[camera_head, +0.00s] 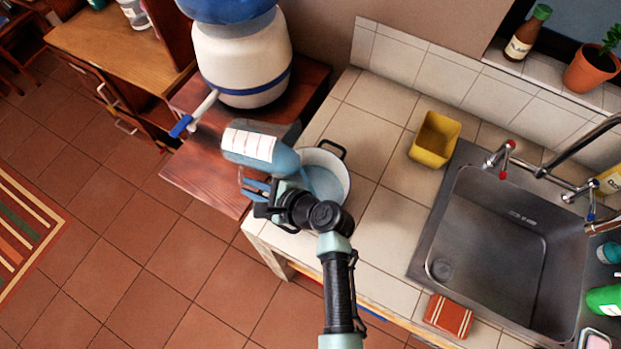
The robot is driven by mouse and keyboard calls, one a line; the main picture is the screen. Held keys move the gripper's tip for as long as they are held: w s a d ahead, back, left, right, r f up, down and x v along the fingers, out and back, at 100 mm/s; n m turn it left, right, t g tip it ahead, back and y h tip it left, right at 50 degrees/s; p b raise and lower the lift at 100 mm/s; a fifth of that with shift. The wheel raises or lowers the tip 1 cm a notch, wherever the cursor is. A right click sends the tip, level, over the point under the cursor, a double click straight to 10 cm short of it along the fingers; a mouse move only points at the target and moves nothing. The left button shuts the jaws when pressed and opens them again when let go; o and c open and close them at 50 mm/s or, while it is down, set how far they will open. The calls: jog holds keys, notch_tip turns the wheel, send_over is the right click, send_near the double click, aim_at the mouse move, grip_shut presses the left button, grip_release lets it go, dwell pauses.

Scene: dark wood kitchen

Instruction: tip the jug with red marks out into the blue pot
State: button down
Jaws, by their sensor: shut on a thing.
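The jug (252,146) is see-through blue with a white label bearing red marks. It is tipped well over on its side, at the left edge of the pot. The pot (343,172) stands on the tiled counter; it has a pale rim, a dark handle and blue showing inside. I cannot tell whether that blue is liquid or the pot's inner wall. My gripper (257,188) has blue fingers and is shut on the jug from the near side. The arm and jug partly hide the pot's near left side. The jug's mouth and any stream are not clear.
A large white and blue container (243,60) with a spout stands on the wooden cabinet behind the jug. A yellow tub (435,139) stands right of the pot. The steel sink (490,245) is farther right. A red-brown box (448,315) lies near the counter's front edge.

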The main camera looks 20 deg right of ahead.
jog(key=shift+s+d+f+t+y+b, duration=0.1)
jog(key=shift+s+d+t+y+b, duration=0.4)
jog(key=shift+b, duration=0.95)
dwell(0.9)
jog(key=shift+r+t+y+b, duration=0.65)
jog(key=shift+t+b, duration=0.35)
jog(key=shift+b, duration=0.8)
dwell(0.8)
